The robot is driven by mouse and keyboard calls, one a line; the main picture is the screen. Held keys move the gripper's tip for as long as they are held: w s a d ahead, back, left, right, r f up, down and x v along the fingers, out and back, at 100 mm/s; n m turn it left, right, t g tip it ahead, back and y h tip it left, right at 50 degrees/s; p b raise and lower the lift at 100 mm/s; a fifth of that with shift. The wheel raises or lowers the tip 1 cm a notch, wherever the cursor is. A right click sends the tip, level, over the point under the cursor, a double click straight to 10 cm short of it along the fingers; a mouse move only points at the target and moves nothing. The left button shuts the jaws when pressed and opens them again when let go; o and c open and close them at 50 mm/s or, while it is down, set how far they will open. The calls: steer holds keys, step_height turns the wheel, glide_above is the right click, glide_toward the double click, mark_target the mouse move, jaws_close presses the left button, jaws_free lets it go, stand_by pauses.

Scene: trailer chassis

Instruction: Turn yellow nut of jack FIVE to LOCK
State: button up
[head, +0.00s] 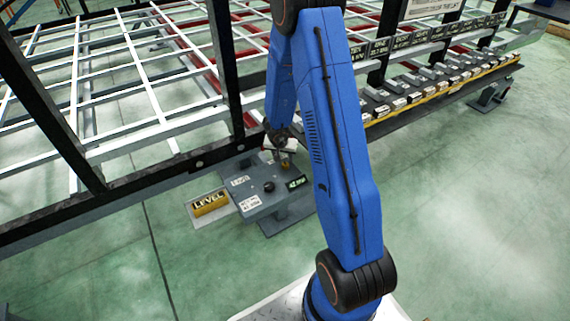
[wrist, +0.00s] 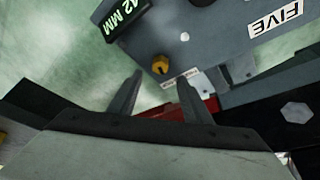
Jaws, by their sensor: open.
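Jack FIVE is a grey box; in the wrist view its grey top (wrist: 215,42) carries a white FIVE label (wrist: 275,19). The yellow nut (wrist: 160,64) stands at the box's edge, just beyond and between my fingertips. My gripper (wrist: 159,76) is open, one finger on each side, with nothing visible between them. A small white label (wrist: 181,79) by the nut is partly covered by a finger and its text is unreadable.
A dark display (wrist: 122,18) on the jack reads 42 MM. A black knob (head: 268,186) sits on the jack's top. A yellow LEVEL block (head: 210,204) is left of it. Black frame posts (head: 228,75) and white chassis bars (head: 75,80) rise behind. Green floor is clear in front.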

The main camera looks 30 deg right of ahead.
mark_target(285, 164)
steer(key=shift+x, duration=3.55)
steer(key=c, duration=1.1)
